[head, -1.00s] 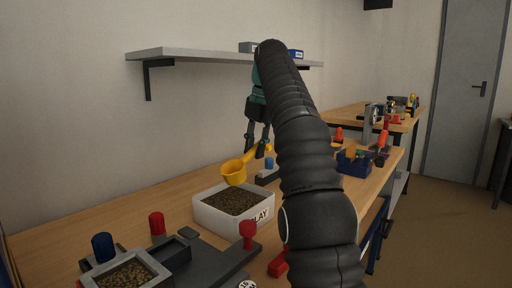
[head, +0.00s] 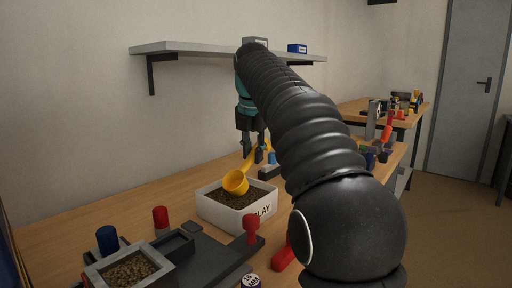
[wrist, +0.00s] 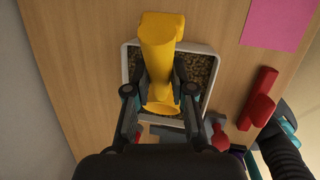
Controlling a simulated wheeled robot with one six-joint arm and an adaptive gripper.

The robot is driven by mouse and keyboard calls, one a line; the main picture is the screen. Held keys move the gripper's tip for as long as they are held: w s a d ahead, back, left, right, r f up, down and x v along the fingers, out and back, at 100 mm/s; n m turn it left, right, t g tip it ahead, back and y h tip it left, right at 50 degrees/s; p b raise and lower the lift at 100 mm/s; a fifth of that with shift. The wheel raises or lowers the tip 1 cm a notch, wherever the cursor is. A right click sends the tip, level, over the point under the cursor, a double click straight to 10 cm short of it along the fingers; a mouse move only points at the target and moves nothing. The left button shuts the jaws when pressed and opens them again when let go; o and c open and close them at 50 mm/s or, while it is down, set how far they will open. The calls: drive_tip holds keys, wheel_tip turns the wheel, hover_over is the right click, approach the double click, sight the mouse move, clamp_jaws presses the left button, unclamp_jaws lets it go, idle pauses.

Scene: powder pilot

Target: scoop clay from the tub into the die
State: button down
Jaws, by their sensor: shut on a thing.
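My gripper (head: 254,152) is shut on the handle of a yellow scoop (head: 236,183). The scoop is tilted, its bowl low over the white clay tub (head: 238,222); I cannot tell if the bowl touches the brown granular clay (head: 215,196). In the wrist view, the fingers (wrist: 160,98) flank the scoop (wrist: 158,50), which hides part of the tub (wrist: 209,52). A grey square frame (head: 157,272) at front left holds similar brown grains. A smaller grey frame (head: 174,246) stands beside it; I cannot tell which is the die.
A blue cylinder (head: 107,239) and a red cylinder (head: 160,217) stand at left. A red-knobbed handle (head: 251,229) is close in front of the tub. A pink sheet (wrist: 276,22) lies right of the tub in the wrist view. A shelf (head: 205,49) hangs above; bare wood lies left.

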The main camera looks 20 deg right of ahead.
sight(247, 162)
drive_tip(key=shift+s+a+f, duration=0.1)
drive_tip(key=shift+a+f, duration=0.05)
drive_tip(key=shift+f, duration=0.8)
drive_tip(key=f+b, duration=0.2)
drive_tip(key=b, duration=0.1)
drive_tip(key=shift+s+a, duration=0.15)
drive_tip(key=shift+a, duration=0.15)
drive_tip(key=shift+s+a+f+b, duration=0.35)
drive_tip(key=shift+a+f+b, duration=0.05)
drive_tip(key=shift+f+b, duration=0.1)
drive_tip(key=shift+r, duration=0.1)
drive_tip(key=shift+r+p, duration=0.4)
drive_tip(key=shift+p, duration=0.4)
